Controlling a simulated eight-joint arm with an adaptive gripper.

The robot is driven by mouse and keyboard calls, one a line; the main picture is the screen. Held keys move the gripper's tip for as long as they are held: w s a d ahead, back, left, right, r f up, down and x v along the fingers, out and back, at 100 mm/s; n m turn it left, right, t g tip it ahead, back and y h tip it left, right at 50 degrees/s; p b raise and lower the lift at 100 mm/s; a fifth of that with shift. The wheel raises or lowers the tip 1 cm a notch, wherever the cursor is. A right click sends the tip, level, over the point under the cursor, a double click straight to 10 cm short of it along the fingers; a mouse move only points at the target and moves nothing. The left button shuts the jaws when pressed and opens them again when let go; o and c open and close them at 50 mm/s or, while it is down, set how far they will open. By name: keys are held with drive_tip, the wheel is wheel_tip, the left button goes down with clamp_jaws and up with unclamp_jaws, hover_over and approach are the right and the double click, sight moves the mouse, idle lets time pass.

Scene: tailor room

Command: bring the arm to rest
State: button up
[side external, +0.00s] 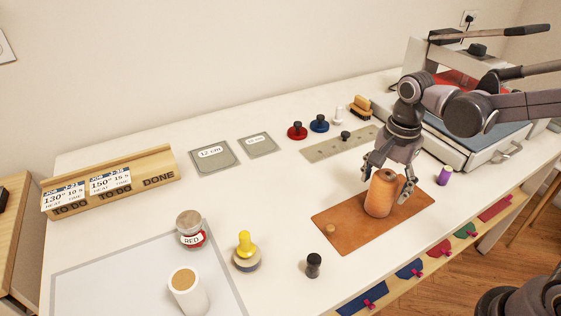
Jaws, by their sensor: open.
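My gripper (386,187) is at the right of the white table, pointing down over an orange-brown cylinder (379,195). The cylinder stands upright on a brown leather-like mat (345,238). The fingers are spread, one on each side of the cylinder's upper part. I cannot tell whether either finger touches it. My arm reaches in from the right edge.
A grey press (478,140) with long handles stands close behind my gripper. A purple spool (444,176), a black stamp (313,265), a yellow-handled stamp (246,250) and a RED jar (190,230) stand around. The table's middle is clear.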

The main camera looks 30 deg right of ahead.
drive_tip(key=r, duration=0.4)
drive_tip(key=shift+s+d, duration=0.15)
drive_tip(key=shift+d, duration=0.15)
drive_tip(key=s+d+r, duration=0.5)
drive_tip(key=d+r, duration=0.2)
drive_tip(key=d, duration=0.3)
hover_over(392, 169)
drive_tip(key=w+d, duration=0.2)
drive_tip(key=w, duration=0.1)
drive_tip(key=w+a+m, duration=0.2)
drive_tip(key=w+a, duration=0.4)
drive_tip(key=a, duration=0.4)
drive_tip(key=shift+w+a+f, duration=0.4)
drive_tip(key=shift+f, duration=0.05)
